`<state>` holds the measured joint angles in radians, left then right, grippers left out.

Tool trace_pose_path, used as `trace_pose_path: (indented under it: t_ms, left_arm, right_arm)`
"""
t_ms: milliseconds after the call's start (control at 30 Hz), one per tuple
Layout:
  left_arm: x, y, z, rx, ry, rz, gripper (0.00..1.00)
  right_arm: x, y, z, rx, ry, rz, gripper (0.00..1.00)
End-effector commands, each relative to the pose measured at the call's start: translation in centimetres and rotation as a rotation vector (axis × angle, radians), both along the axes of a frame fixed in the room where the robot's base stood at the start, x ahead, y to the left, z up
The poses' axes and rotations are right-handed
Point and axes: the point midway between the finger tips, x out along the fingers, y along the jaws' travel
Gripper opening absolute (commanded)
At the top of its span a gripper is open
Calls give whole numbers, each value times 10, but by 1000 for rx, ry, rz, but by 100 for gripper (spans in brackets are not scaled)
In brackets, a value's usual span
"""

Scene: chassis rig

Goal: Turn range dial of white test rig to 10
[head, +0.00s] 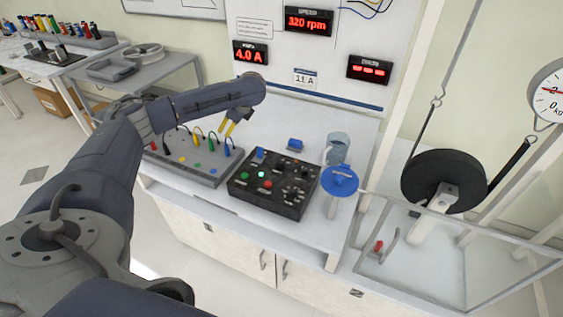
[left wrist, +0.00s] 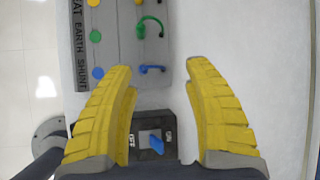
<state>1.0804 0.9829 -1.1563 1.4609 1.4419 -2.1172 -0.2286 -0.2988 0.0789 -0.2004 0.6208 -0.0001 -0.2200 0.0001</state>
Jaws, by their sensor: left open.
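The white test rig (head: 300,130) is a bench with a back panel and red digital displays. On its top sits a black control box (head: 245,193) with a green light, a red button, a blue switch and dark knobs at its right. I cannot read which knob is the range dial or where it points. My left gripper (head: 232,122) is open and empty, above the bench behind the control box. In the left wrist view its yellow fingers (left wrist: 160,68) are spread, with the blue switch (left wrist: 151,142) showing between them, below the fingertips. My right gripper is not in view.
A grey terminal board (head: 185,160) with coloured leads lies left of the box. A clear-walled enclosure with a black wheel (head: 443,180) is further right.

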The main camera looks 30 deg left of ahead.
Motion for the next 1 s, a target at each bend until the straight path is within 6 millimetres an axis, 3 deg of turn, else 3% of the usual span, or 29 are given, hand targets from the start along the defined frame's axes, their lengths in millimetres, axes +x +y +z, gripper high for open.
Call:
trace_pose_path:
  t_ms: [33, 200, 400, 533, 700, 867, 1000]
  left_arm:
    - [8, -26, 7, -73, 14, -33, 52]
    - [20, -107, 28, -304, 87, -153, 52]
    - [20, -176, 57, -491, 152, -273, 52]
    - [18, -200, 69, -556, 177, -321, 52]
    - [17, -212, 71, -590, 192, -346, 52]
    - [16, -213, 55, -591, 195, -345, 52]
    - [16, -213, 31, -592, 196, -344, 52]
  right_arm:
    - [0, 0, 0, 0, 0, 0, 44]
    - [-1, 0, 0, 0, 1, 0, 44]
    - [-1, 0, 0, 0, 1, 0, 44]
    - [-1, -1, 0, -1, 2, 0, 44]
    - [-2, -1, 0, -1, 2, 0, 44]
    - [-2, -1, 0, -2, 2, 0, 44]
    - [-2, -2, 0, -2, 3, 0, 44]
